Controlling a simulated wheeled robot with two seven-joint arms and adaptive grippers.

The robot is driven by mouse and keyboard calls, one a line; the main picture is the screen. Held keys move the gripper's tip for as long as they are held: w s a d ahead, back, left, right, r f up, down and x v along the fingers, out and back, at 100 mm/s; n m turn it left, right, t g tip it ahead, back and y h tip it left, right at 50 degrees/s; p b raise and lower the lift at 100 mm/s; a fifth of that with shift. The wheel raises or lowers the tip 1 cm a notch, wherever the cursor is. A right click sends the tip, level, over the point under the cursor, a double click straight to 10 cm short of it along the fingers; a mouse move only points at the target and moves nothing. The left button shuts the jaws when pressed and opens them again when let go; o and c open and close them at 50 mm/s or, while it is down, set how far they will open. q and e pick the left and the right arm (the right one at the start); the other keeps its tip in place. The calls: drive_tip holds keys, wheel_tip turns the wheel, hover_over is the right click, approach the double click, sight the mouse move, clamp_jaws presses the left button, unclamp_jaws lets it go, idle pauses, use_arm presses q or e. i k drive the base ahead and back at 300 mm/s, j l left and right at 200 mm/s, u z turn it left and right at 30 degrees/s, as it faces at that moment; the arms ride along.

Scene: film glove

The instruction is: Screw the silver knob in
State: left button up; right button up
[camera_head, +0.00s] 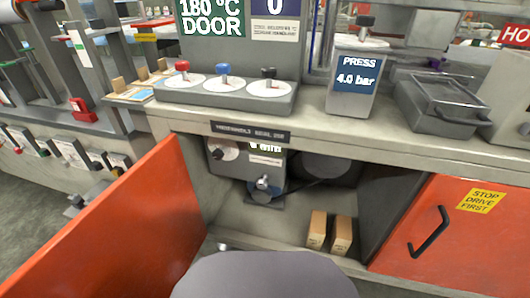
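A silver knob-like part (263,184) shows inside the open cabinet, at the front of a grey machine unit (270,160) under the counter. It is small in the picture, and I cannot tell how far it is screwed in. Neither of my grippers is in view.
An orange door (130,225) stands open at the left. An orange panel (450,240) with a black handle and yellow sign is at the right. Two small tan boxes (317,230) stand on the cabinet floor. The counter (400,140) juts out above the opening.

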sight(262, 184)
drive_tip(key=k+l+u, duration=0.25)
drive_tip(key=l, duration=0.2)
drive_tip(key=k+l+u, duration=0.25)
drive_tip(key=k+l, duration=0.1)
drive_tip(key=l, duration=0.1)
